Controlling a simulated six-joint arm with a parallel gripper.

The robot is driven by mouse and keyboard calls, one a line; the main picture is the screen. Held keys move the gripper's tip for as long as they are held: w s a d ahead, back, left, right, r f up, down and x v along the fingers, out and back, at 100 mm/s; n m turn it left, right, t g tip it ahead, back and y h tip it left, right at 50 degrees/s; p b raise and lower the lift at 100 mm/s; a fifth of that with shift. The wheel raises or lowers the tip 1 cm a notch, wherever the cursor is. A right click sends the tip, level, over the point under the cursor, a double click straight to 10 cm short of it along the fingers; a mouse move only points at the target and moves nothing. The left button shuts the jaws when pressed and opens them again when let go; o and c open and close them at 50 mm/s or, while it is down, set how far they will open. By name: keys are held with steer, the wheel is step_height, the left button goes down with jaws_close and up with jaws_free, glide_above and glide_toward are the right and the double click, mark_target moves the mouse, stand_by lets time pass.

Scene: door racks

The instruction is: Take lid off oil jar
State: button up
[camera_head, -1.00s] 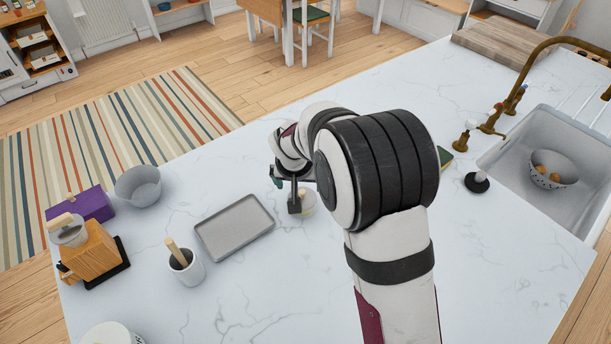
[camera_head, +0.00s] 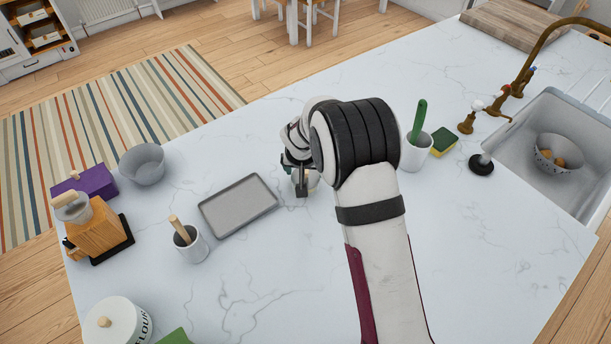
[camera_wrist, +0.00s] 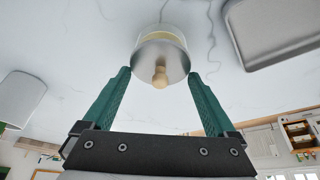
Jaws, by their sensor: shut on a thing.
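The oil jar (camera_wrist: 160,28) is a small clear jar with a yellowish band. It stands on the pale marble counter, and shows upside down at the top of the wrist view. Its round grey lid (camera_wrist: 148,60) has a wooden knob (camera_wrist: 160,75) pointing toward my palm. My gripper (camera_wrist: 159,72) has green fingers with their tips on either side of the lid's rim, shut on the lid. In the head view my gripper (camera_head: 301,182) is over the jar (camera_head: 313,180), which my wrist partly hides. I cannot tell whether lid and jar are apart.
A grey tray (camera_head: 238,207) lies left of the jar. A white cup with a wooden-handled tool (camera_head: 190,247) and a grey bowl (camera_head: 142,164) are further left. A cup with a green brush (camera_head: 415,151) and a sponge (camera_head: 444,142) stand right. The counter's front is mostly clear.

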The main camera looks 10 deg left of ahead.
steer(key=shift+r, duration=0.1)
steer(key=shift+c, duration=0.2)
steer(key=r, duration=0.4)
steer(key=shift+d+r, duration=0.25)
steer(key=shift+d, duration=0.1)
steer(key=s+d+r, duration=0.2)
steer(key=d+r, duration=0.4)
steer(key=d, duration=0.4)
steer(key=w+a+f+n+y, duration=0.25)
steer(key=w+a+n, duration=0.2)
steer(key=w, duration=0.45)
steer(key=shift+h, duration=0.35)
steer(key=w+a+f, duration=0.1)
steer(key=a+f, duration=0.1)
steer(key=a, duration=0.2)
steer(key=a+f, duration=0.3)
steer(key=a, duration=0.1)
steer(key=w+a+f, duration=0.1)
steer(key=a+f, duration=0.1)
steer(key=a, duration=0.2)
steer(key=shift+w+a+f, duration=0.15)
steer(key=shift+w+a, duration=0.05)
steer(key=shift+w, duration=0.1)
steer(key=shift+a+f, duration=0.25)
steer(key=shift+f, duration=1.9)
